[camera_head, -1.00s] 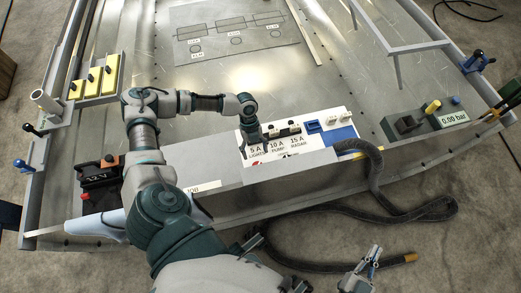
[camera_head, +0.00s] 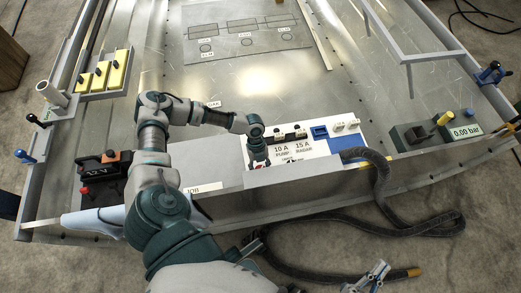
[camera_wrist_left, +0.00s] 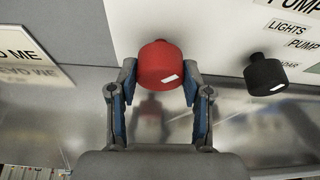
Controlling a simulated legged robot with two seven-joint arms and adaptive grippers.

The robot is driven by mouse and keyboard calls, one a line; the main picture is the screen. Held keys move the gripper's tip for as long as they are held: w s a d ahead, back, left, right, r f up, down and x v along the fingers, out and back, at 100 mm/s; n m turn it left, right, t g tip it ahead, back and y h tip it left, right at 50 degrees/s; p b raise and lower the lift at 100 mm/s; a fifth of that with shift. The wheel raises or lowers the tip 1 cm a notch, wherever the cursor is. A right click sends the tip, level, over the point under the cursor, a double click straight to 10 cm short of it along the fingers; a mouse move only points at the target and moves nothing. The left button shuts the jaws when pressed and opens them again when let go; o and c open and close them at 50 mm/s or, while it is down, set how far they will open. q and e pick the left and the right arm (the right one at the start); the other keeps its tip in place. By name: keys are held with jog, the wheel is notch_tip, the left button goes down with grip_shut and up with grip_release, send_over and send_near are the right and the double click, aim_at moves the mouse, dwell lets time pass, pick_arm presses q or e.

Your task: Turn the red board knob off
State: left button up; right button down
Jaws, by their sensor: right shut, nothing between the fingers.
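The red knob (camera_wrist_left: 160,66) is in the left wrist view, on the light board (camera_wrist_left: 215,35). It has a white mark at its lower right. My left gripper (camera_wrist_left: 160,80) has a blue-padded finger on each side of it. The fingers look spread, with narrow gaps beside the knob; contact is not clear. A black knob (camera_wrist_left: 266,74) stands to the right. My right gripper (camera_head: 374,271) is shut and empty at the bottom.
The board carries switches and a blue socket (camera_head: 320,132). A black hose (camera_head: 384,195) runs from its right side. A 12 V battery box (camera_head: 102,175) stands left, yellow blocks (camera_head: 104,72) behind it, and a gauge box (camera_head: 436,130) right. The hull floor behind the board is mostly bare.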

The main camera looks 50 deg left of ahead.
pick_arm(q)
jog(key=shift+c, duration=0.5)
